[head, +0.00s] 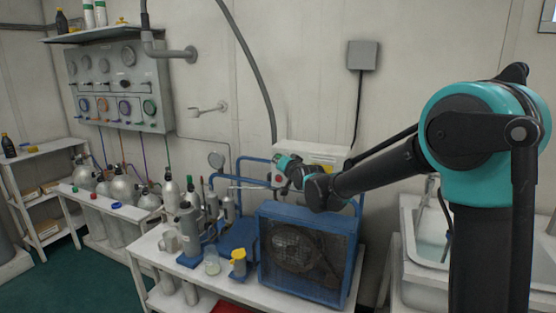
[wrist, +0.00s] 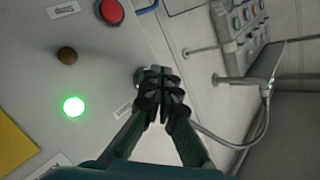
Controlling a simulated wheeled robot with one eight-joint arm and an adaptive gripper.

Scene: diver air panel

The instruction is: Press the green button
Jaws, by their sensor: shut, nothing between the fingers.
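The wrist view shows a pale control box face (wrist: 105,70) seen at a tilt. A brightly lit round green light (wrist: 73,106) sits on its left part; whether it is a lamp or a button I cannot tell. My gripper (wrist: 158,78) is shut and empty, its fingertips right at the panel. A small round greenish part (wrist: 138,76) shows just left of the fingertips, mostly hidden by them. Whether they touch it I cannot tell. In the head view my arm reaches to the white box (head: 318,152), and my gripper's tips are not clear there.
In the head view a blue caged compressor (head: 300,255) stands below my arm, with several cylinders on the left. A gauge panel (head: 118,85) hangs on the wall.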

